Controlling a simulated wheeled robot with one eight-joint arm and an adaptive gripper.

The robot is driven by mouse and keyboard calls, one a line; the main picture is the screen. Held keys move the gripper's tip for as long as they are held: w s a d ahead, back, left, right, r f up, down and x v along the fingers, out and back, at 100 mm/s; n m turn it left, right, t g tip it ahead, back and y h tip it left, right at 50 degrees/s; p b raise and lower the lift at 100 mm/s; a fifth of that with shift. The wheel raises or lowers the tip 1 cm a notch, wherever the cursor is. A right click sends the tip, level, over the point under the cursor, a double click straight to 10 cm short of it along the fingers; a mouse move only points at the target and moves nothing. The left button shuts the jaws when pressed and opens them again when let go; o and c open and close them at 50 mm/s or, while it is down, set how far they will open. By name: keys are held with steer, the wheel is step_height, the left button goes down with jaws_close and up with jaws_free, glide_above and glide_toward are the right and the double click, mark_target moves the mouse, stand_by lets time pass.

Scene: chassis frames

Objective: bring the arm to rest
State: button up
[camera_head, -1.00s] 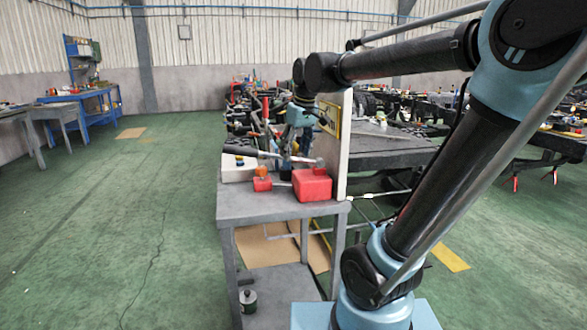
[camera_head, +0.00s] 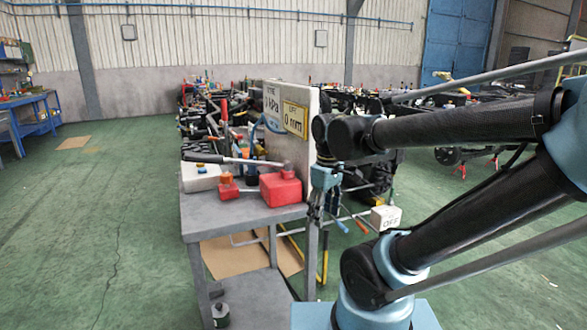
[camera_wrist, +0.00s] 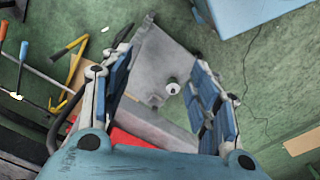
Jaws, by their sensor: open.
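My arm reaches in from the right in the head view, with its elbow at the right edge and its wrist bent down. My gripper (camera_head: 320,205) hangs just right of the upright board on the grey cart (camera_head: 240,217). In the wrist view my gripper (camera_wrist: 162,65) has its two blue-padded fingers spread wide with nothing between them. Lower down in that view, part of the red box shows between the fingers.
The cart holds a red box (camera_head: 281,189), a small red block (camera_head: 228,188), a torque wrench (camera_head: 235,160) and the upright board (camera_head: 299,150). A white box marked OFF (camera_head: 385,217) stands right of my gripper. Chassis frames fill the back.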

steer(key=s+d+f+m+t, duration=0.1)
steer(key=s+d+f+m, duration=0.3)
steer(key=d+f+m, duration=0.3)
steer(key=d+m, duration=0.2)
steer(key=shift+d+f+t, duration=0.3)
steer(key=shift+d+f, duration=0.05)
steer(key=shift+d, duration=0.05)
steer(key=shift+w+f, duration=0.2)
steer(key=shift+w, duration=0.25)
stand_by(5.6)
